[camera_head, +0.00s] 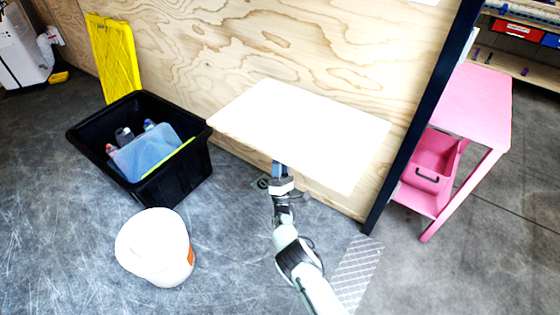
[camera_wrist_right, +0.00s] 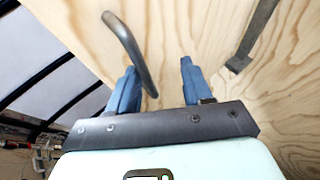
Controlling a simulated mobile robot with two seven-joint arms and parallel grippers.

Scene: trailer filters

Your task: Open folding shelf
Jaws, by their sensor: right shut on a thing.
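The folding shelf (camera_head: 298,130) is a pale flat board, standing out about level from the plywood wall in the head view. My right gripper (camera_head: 279,168) is at the shelf's near edge, its fingertips partly hidden under the board. In the right wrist view, the blue fingers of my right gripper (camera_wrist_right: 158,88) stand apart with a curved grey metal bar (camera_wrist_right: 131,50) between them, close to the left finger. The gripper is shut on this bar, though the contact is hard to see. A second grey metal strip (camera_wrist_right: 257,35) lies on the wood. My left gripper is out of view.
A black crate (camera_head: 180,186) with bottles stands left of the shelf, a white bucket (camera_head: 150,245) nearer. A yellow lid (camera_head: 114,58) leans on the plywood wall (camera_head: 330,45). A dark post (camera_head: 424,115) and pink table (camera_head: 480,105) stand right. Floor between bucket and arm is clear.

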